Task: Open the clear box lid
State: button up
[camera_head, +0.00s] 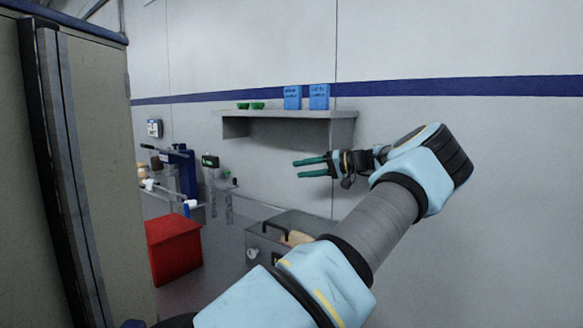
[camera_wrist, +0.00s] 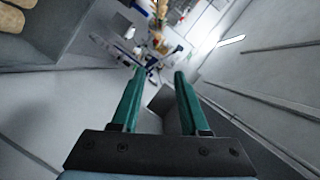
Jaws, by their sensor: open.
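A grey, box-like container (camera_head: 258,238) stands low at the centre of the head view, partly hidden by my arm. It has a dark handle (camera_head: 274,229) near its top and tan contents (camera_head: 298,238). It may be the clear box; I cannot tell whether its lid is shut. Similar tan pieces (camera_wrist: 36,16) show at the upper left of the wrist view, in a grey bin. My gripper (camera_head: 297,168) is open and empty, with green fingers pointing left, above the container and apart from it. In the wrist view the fingers (camera_wrist: 159,72) are spread with nothing between them.
A wall shelf (camera_head: 285,114) behind my gripper carries two blue boxes (camera_head: 306,97) and green bowls (camera_head: 250,105). A red bin (camera_head: 174,250) stands left of the container. Blue equipment (camera_head: 183,172) is farther back. A tall panel (camera_head: 85,180) fills the left side.

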jog(key=shift+p+x, duration=0.55)
jog(key=shift+x, duration=1.55)
grip_shut()
grip_release()
jog(key=b+v, duration=0.4)
jog(key=v, duration=0.6)
jog(key=shift+d, duration=0.35)
